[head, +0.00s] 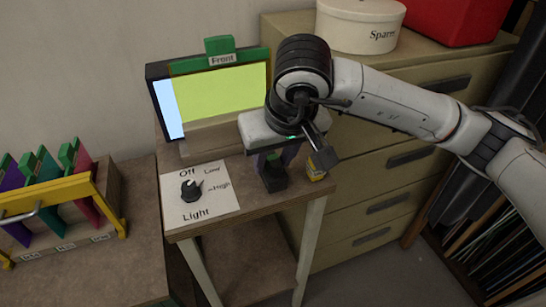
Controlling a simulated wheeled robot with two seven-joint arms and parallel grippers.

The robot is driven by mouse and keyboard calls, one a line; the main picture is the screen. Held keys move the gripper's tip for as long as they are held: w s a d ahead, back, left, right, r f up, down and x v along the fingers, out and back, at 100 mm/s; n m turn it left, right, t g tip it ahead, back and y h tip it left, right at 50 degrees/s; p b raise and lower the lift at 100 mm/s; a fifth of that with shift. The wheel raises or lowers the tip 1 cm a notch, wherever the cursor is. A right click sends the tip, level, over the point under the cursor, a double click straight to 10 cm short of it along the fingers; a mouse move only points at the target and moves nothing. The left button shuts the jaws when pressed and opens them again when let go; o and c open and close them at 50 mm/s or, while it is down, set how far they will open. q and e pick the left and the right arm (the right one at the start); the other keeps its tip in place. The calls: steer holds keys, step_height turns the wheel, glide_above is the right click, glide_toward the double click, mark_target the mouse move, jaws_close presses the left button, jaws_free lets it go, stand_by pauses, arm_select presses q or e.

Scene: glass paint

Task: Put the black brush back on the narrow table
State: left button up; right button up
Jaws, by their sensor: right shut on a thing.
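My right gripper (291,158) is low over the right end of the narrow table (245,203), its white body above and dark parts pointing down. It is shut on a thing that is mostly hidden. A black blocky piece (274,178) at the jaws, close to the tabletop, looks like the black brush, but I cannot fully tell it from a finger. Whether it touches the table is unclear. My left gripper is not in view.
A lit panel (225,95) marked Front stands at the table's back. A light knob (190,190) sits on a white card. A yellow-framed rack (45,205) stands left; drawers (370,190) stand right.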

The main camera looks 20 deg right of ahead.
steer(key=o, duration=1.2)
steer(key=shift+c, duration=0.2)
steer(key=shift+r, duration=0.1)
steer(key=v, duration=1.2)
